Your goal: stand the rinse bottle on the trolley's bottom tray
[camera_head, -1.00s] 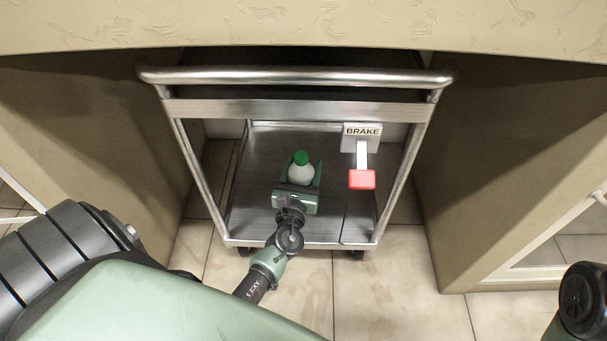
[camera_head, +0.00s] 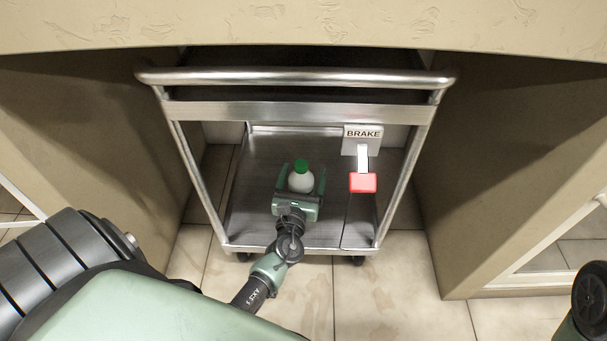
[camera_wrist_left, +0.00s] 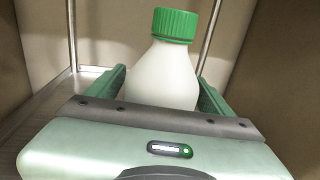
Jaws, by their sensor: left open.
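The rinse bottle (camera_head: 301,180), white with a green cap, stands upright on the trolley's bottom tray (camera_head: 262,212). It also shows in the left wrist view (camera_wrist_left: 163,75), where its lower part is hidden behind my gripper body. My left gripper (camera_head: 301,183) is open, with one finger on each side of the bottle. In the wrist view (camera_wrist_left: 160,90) a gap shows between the bottle and the fingers. The right gripper is not in view; only a bit of my right arm shows at the lower right corner.
The trolley (camera_head: 297,108) has a push handle (camera_head: 295,77) across the top and upright posts at both sides. A red brake pedal (camera_head: 362,183) hangs at the right under a BRAKE label. Bench panels (camera_head: 500,170) stand close on both sides.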

